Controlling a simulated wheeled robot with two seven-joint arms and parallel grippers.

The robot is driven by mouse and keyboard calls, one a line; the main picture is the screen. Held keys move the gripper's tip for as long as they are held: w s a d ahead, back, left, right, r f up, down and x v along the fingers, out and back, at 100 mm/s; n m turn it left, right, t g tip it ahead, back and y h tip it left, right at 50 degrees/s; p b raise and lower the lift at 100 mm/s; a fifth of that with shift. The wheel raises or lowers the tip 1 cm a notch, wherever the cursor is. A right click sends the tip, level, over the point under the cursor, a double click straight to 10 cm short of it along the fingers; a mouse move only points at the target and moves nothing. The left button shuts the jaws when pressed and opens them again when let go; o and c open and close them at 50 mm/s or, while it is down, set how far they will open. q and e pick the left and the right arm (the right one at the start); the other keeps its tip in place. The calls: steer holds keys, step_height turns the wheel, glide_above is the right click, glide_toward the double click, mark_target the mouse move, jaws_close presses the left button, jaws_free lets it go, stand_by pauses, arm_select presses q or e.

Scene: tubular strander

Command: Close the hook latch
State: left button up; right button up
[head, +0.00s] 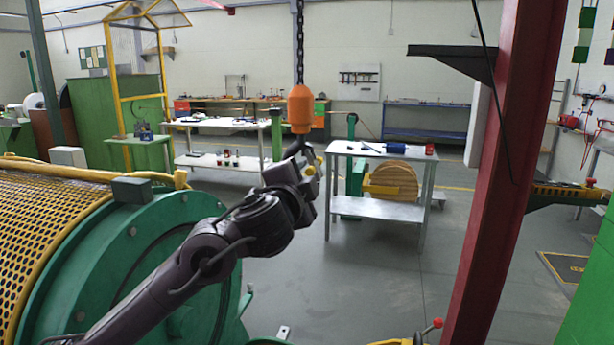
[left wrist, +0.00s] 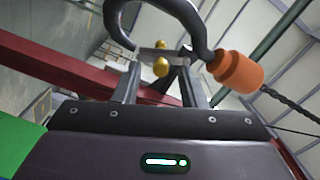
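The crane hook hangs on a chain below an orange block (head: 300,108). In the head view the hook is small and partly hidden by my left gripper. In the left wrist view the dark curved hook (left wrist: 112,22) arches across the top, joined to the orange block (left wrist: 236,71) at right. A latch piece with gold-coloured round knobs (left wrist: 160,67) lies at the hook's mouth, beyond and between my fingertips. My left gripper (left wrist: 160,75), also in the head view (head: 312,165), is open, its two fingers apart. Whether a finger touches the latch I cannot tell. My right gripper is out of view.
A green machine drum (head: 130,245) with a yellow mesh guard (head: 60,230) stands at left. A red column (head: 508,150) rises at right. A metal table (head: 378,150) stands behind the hook. The floor (head: 345,270) between drum and column is mostly clear.

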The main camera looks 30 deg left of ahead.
arm_select(q)
steer(key=v, duration=0.5)
steer(key=shift+s, duration=0.1)
stand_by(0.3)
